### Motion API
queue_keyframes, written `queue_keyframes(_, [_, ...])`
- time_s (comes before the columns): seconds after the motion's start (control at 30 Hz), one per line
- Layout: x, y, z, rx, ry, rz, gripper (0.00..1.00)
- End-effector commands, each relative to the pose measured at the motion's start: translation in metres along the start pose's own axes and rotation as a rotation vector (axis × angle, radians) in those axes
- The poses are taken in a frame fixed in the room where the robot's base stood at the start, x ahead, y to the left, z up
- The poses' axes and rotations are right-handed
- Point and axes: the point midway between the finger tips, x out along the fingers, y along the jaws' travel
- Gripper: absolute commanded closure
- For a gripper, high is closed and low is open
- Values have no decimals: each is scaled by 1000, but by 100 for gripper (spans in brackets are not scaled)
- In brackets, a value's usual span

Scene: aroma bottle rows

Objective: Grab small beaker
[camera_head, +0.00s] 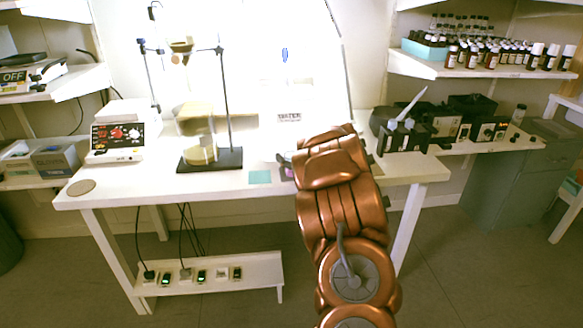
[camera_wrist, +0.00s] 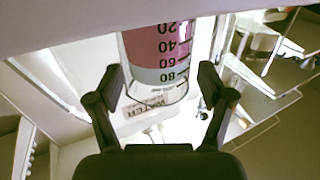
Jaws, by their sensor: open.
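A small clear beaker (camera_wrist: 160,65) with black graduation marks shows upside down at the top middle of the wrist view. Pink and grey-teal show in or through its glass; I cannot tell which. My gripper (camera_wrist: 160,78) is open, one dark finger on each side of the beaker, with visible gaps. The beaker appears between or just beyond the fingertips; the depth is unclear. In the head view my copper arm hides the beaker and most of the gripper over the white table (camera_head: 222,184).
A stand with a dark base (camera_head: 210,160) and glassware is left of my arm. A device with a red display (camera_head: 118,135) stands at far left. Dark equipment (camera_head: 402,137) is on the right. A teal pad (camera_head: 260,177) lies by the front edge.

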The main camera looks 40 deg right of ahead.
Motion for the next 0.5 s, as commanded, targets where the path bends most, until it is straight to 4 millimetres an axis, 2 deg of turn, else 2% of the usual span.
queue_keyframes(0.17, [0,0,0,0,0,0,21])
queue_keyframes(0.5, [0,0,0,-1,0,0,56])
